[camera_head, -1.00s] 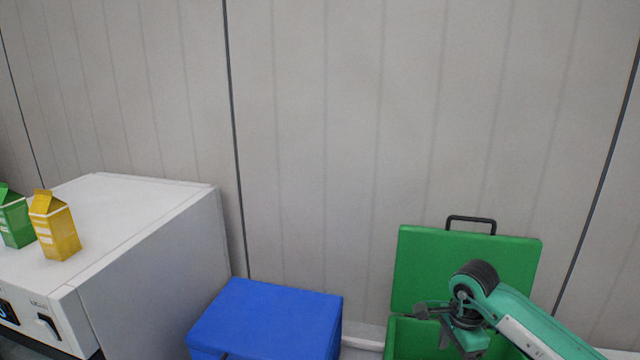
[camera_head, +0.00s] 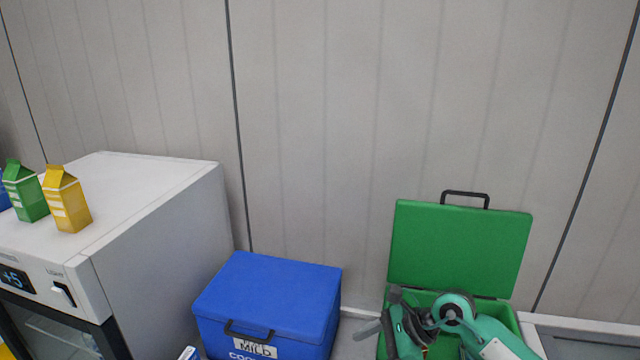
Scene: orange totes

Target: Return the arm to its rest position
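My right arm comes in from the lower right, in front of the open green box (camera_head: 460,245). My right gripper (camera_head: 381,312) is at the box's left front side, with its dark fingers spread apart and nothing seen between them. Its wrist and arm cover part of the box's opening, so the inside is mostly hidden. My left gripper is not in view.
A closed blue cooler box (camera_head: 270,285) with a white label stands left of the green box. A white cabinet (camera_head: 165,230) at left bears a yellow carton (camera_head: 67,200) and a green carton (camera_head: 27,192). A grey-rimmed surface (camera_head: 580,328) lies at lower right.

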